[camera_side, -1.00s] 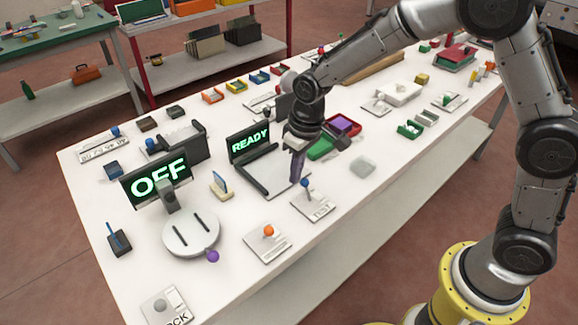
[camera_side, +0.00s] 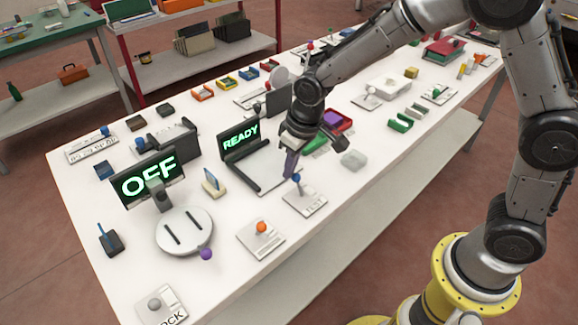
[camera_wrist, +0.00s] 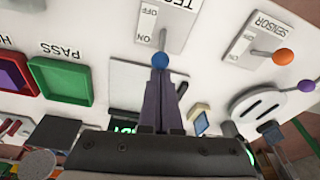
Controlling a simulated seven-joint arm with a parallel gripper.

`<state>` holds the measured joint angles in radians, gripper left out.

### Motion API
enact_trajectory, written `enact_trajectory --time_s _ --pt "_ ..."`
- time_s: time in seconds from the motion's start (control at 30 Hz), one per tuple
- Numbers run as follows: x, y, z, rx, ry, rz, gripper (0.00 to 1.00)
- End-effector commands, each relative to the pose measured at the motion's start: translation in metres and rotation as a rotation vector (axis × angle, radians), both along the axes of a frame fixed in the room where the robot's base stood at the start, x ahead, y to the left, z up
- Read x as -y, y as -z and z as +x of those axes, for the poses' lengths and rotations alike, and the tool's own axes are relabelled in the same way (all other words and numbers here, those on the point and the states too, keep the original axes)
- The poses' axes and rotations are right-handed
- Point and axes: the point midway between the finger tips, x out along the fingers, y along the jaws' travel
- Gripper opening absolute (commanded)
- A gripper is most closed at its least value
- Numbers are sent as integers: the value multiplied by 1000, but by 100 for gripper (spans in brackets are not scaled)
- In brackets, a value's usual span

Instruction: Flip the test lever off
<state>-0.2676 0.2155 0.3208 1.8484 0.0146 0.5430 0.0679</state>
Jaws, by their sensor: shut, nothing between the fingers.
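The test lever has a blue ball knob (camera_side: 296,178) on a grey plate marked TEST (camera_side: 312,204). In the wrist view the blue knob (camera_wrist: 160,60) stands just beyond my fingertips, and OFF shows on the plate (camera_wrist: 147,25) at one end of its travel. My gripper (camera_side: 289,174) is shut and empty, pointing down beside the knob. It also shows in the wrist view (camera_wrist: 160,75), with its tips at the knob. Whether they touch it I cannot tell.
An orange-knobbed sensor lever (camera_side: 261,227) is nearby, with a round disc (camera_side: 184,232) and purple knob (camera_side: 206,254) beyond. A screen reads READY (camera_side: 240,138) and another OFF (camera_side: 148,178). Green (camera_wrist: 62,82) and red trays lie on the other side.

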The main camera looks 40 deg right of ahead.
Motion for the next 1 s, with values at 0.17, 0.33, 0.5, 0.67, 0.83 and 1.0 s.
enact_trajectory --time_s 0.17,0.33,0.5,0.67,0.83,1.0 --pt "0 -1 -3 34 -2 0 0" --pt "0 -3 -5 71 -2 -1 0" --pt "0 -4 -9 117 -3 0 0" --pt "0 -6 -14 160 -1 1 0" --pt "0 -8 -25 157 -1 -1 0" --pt "0 -8 -34 157 -2 -1 0"
